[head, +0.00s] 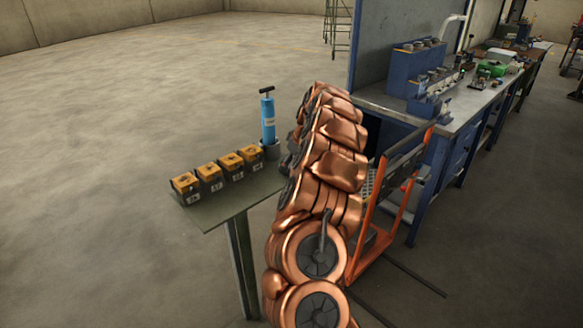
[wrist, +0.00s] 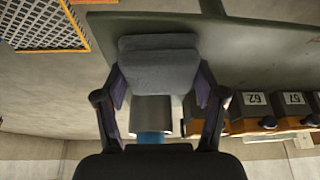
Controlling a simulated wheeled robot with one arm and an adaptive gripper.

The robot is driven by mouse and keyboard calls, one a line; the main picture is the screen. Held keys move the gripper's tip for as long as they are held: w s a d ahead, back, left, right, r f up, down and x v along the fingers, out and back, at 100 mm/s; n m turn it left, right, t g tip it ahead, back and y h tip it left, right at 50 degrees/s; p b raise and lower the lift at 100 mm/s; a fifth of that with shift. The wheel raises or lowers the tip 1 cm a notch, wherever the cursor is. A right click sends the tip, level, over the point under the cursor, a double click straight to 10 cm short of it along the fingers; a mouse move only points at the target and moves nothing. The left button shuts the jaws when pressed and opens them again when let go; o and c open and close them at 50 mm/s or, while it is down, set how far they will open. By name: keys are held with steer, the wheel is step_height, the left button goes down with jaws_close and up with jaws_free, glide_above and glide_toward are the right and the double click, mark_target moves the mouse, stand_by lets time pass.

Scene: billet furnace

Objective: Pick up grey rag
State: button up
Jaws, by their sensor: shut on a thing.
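The grey rag (wrist: 158,68) shows in the wrist view as a folded dark grey block between the fingertips of my gripper (wrist: 161,88). The fingers press on it from both sides, so my gripper is shut on it. The green table top (wrist: 260,45) lies behind the rag in that view; I cannot tell whether the rag touches it. In the head view my copper-coloured arm hides the rag and most of my gripper.
An orange cart frame (head: 371,232) and a blue workbench (head: 440,145) stand right of my arm. Floor at left is clear.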

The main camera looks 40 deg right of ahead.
mark_target(292, 164)
steer(key=shift+r+b, duration=0.9)
steer(key=shift+r, duration=0.75)
steer(key=shift+s+a+r, duration=0.1)
steer(key=s+a+r+b, duration=0.1)
steer(key=s+a+b, duration=0.4)
steer(key=s+a, duration=0.5)
steer(key=shift+s+r, duration=0.25)
steer(key=shift+s, duration=0.75)
steer(key=shift+a, duration=0.1)
steer(key=o, duration=0.5)
steer(key=c, duration=0.4)
